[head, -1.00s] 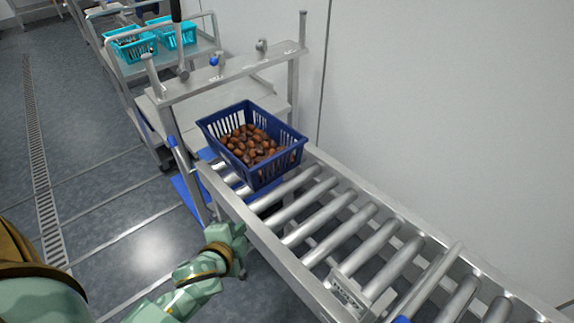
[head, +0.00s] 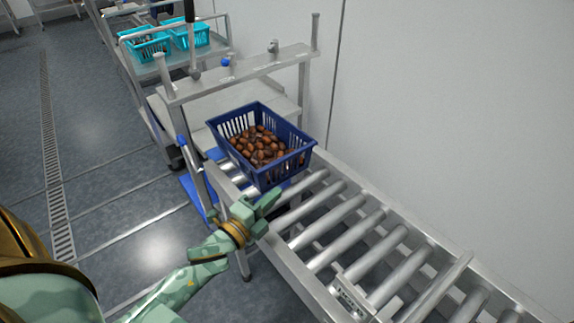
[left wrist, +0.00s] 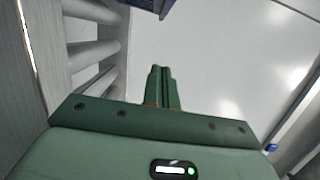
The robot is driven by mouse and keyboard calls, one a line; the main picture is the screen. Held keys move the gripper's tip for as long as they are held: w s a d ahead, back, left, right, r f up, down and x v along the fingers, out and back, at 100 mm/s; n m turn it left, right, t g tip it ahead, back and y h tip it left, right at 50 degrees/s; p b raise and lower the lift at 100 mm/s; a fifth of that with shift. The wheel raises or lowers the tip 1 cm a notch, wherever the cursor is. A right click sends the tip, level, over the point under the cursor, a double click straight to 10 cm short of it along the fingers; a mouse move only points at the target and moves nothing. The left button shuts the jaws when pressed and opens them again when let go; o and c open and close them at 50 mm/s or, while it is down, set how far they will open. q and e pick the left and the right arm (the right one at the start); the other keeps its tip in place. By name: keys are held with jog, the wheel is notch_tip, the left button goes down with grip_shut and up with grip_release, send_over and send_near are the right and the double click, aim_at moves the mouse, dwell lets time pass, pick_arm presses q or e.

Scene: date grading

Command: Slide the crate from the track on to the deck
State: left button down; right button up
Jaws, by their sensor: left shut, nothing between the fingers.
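The dark blue slatted crate (head: 288,168), filled with brown dates, sits upright at the far end of the roller track (head: 372,235). The pale flat deck (head: 198,108) lies just beyond it, under a metal bar. I cannot tell whether the crate overlaps the deck. My left gripper (head: 272,200) is shut and empty. It is beside the crate's near end, over the track's left rail; touching or apart is unclear. In the left wrist view the closed fingers (left wrist: 163,76) point towards a blue edge of the crate (left wrist: 152,5) at the top. My right gripper is not in view.
A metal frame with a crossbar (head: 245,72) stands over the deck. A trolley (head: 130,62) with turquoise crates (head: 150,50) stands beyond. A white wall (head: 450,110) runs along the track's right side. The floor at left is clear, with a drain grate (head: 55,190).

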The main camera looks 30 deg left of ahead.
pick_arm(q)
jog(key=w+a+b, duration=0.2)
jog(key=w, duration=0.9)
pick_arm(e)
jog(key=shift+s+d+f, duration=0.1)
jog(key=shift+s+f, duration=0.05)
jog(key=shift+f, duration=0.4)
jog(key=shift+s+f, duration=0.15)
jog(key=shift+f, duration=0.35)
pick_arm(q)
jog(key=shift+a, duration=0.2)
